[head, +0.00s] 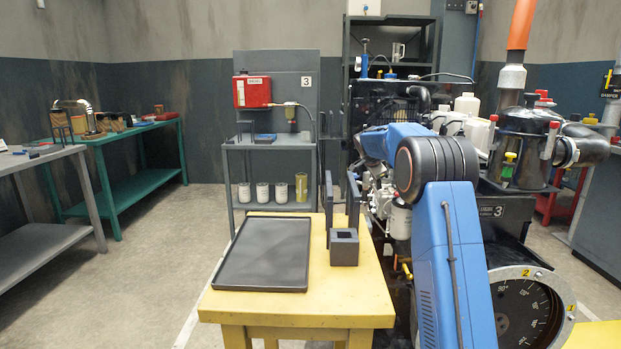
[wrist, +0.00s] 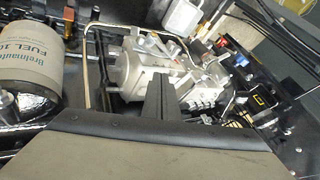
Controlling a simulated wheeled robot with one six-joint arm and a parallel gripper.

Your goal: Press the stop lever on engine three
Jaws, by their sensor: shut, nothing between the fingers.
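Small metal brackets and fittings (wrist: 205,85) sit right of the fingers. I cannot make out for certain which part is the stop lever. My gripper is hidden behind my arm in the head view.
A cream fuel filter (wrist: 28,75) and a bent pipe (wrist: 88,45) are left of the gripper in the wrist view. A yellow table (head: 345,300) with a dark tray (head: 262,285) stands in front. A grey cart (head: 270,148) is behind. Floor at left is clear.

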